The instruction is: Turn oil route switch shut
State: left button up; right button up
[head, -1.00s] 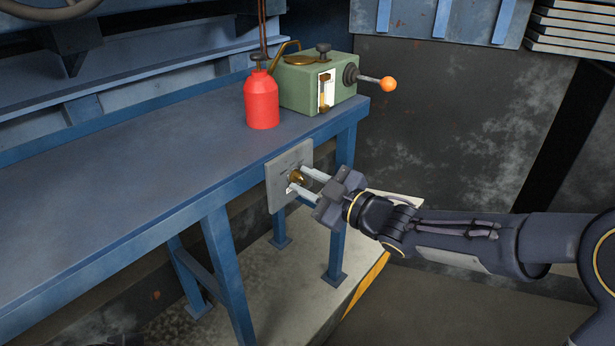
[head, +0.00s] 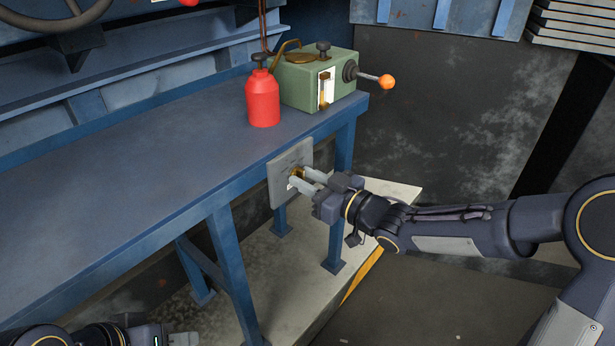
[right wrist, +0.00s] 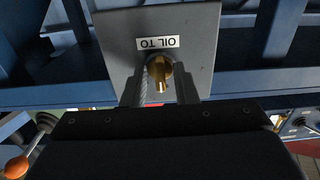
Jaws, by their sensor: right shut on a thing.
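The oil route switch (head: 297,172) is a small brass knob on a grey square plate (head: 276,190) at the bench's front edge. My right gripper (head: 300,177) is shut on the switch, one finger on each side. The knob's narrow end points toward the gripper body in the wrist view. My left gripper (head: 182,339) only just shows at the bottom left of the head view, cut off by the frame; its fingers are hidden.
A blue bench (head: 130,160) runs across the left. A red bottle (head: 262,98) and a green box (head: 312,84) with an orange-tipped lever (head: 387,82) stand on it above the switch. Bench legs (head: 230,265) stand below. Floor at the lower right is free.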

dwell(0.3)
jog(key=o, duration=0.6)
jog(key=shift+o, duration=0.2)
jog(key=shift+d, duration=0.1)
jog(key=v, duration=0.7)
jog(key=shift+s+d+p, duration=0.25)
jog(key=shift+s+p, duration=0.05)
jog(key=shift+p, duration=0.1)
